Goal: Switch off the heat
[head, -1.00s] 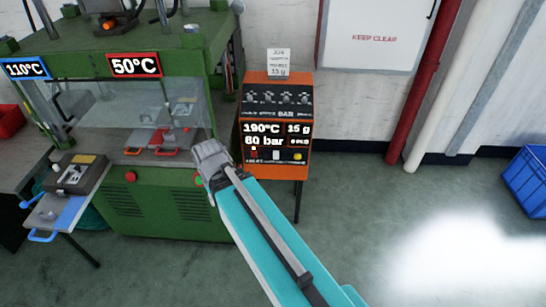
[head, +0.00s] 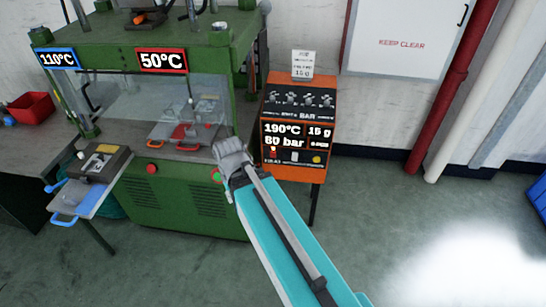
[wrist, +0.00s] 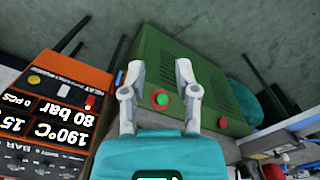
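The orange machine (head: 293,130) stands on dark legs right of the green press.
The green press (head: 185,200) has a green button (wrist: 161,98), seen between my fingers in the wrist view, and a red button (head: 152,168). A side table with a mould (head: 103,160) is at left. Red pipe (head: 440,110) and clear floor lie right.

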